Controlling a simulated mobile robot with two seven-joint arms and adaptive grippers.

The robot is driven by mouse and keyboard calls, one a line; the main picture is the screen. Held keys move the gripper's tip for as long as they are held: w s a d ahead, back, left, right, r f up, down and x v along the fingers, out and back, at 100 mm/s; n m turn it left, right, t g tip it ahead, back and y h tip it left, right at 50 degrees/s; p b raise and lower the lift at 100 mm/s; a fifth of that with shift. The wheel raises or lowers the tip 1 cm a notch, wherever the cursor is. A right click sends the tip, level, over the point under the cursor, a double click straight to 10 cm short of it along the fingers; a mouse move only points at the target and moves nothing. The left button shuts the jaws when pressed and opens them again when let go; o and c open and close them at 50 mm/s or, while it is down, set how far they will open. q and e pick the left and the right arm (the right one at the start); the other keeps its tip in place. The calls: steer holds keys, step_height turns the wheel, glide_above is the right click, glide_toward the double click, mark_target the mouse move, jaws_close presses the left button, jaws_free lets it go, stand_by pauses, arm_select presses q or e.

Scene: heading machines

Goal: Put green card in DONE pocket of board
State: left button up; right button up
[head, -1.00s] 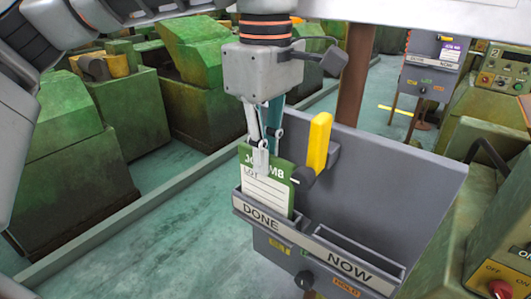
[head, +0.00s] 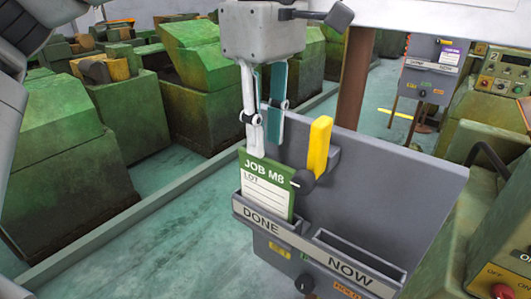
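The green card (head: 266,184), printed JOB M8 with a white LOT area, stands upright in the DONE pocket (head: 262,221) of the grey board (head: 395,172). Its lower edge is hidden behind the pocket's front. My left gripper (head: 264,148) is above the card, with a gap between its two fingers. One fingertip overlaps the card's top edge in the picture; I cannot tell whether it touches. The NOW pocket (head: 358,255), right of DONE, looks empty. My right gripper is not in view.
A yellow lever (head: 320,145) with a dark knob stands out from the board just right of the card. A second board (head: 432,68) with a purple-topped card is farther back. Green machines (head: 70,160) stand at left, and a control panel (head: 505,275) is at lower right.

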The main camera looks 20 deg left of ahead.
arm_select(q)
step_height(320, 180, up, 7)
stand_by(0.3)
steer(key=shift+r, duration=0.1)
steer(key=shift+s, duration=0.1)
